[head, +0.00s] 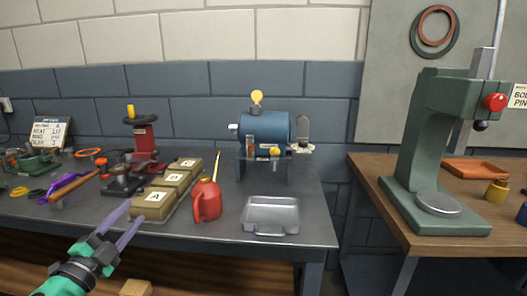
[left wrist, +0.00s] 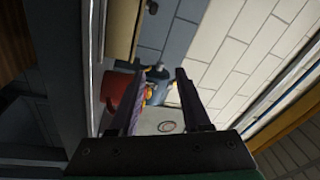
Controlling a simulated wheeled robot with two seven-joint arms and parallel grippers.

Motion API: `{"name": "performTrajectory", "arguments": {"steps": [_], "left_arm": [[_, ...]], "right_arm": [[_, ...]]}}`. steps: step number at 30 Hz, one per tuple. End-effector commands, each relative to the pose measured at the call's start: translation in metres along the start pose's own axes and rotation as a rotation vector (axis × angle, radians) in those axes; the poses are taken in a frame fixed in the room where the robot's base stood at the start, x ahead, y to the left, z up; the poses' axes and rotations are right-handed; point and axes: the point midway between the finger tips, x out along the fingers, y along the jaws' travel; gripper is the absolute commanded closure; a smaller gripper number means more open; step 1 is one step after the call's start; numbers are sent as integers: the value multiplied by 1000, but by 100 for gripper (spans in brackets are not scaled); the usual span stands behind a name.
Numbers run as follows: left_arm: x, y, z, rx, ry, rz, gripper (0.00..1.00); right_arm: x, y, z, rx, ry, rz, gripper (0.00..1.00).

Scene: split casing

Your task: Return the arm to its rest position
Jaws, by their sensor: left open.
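My left gripper (head: 134,213) is at the lower left of the head view, in front of the workbench's front edge. Its two purple fingers are spread apart with nothing between them. In the left wrist view the fingers (left wrist: 161,75) stand apart, with a pale surface, a red object and the block wall beyond. My right gripper is not in view.
The grey workbench (head: 290,226) bears labelled tan bins (head: 152,206), a red oil can (head: 207,200), a metal tray (head: 270,214) and a blue machine (head: 264,133). A green press (head: 435,150) stands on the wooden bench at right.

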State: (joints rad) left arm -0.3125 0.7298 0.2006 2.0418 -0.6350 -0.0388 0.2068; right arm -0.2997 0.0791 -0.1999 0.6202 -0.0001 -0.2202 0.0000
Motion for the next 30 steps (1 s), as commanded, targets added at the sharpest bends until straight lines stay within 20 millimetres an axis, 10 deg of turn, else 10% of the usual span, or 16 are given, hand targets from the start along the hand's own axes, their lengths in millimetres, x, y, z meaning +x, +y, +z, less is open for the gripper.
{"name": "performTrajectory", "arguments": {"steps": [5,12,21,30], "left_arm": [[-68,109,66,-474,-584,123,53],[-162,222,48,-765,-997,457,53],[-248,287,-21,-935,-1231,861,53],[-253,367,15,-906,-1272,889,53]], "right_arm": [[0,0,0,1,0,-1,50],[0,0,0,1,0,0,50],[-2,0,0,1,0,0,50],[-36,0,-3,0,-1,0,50]]}}
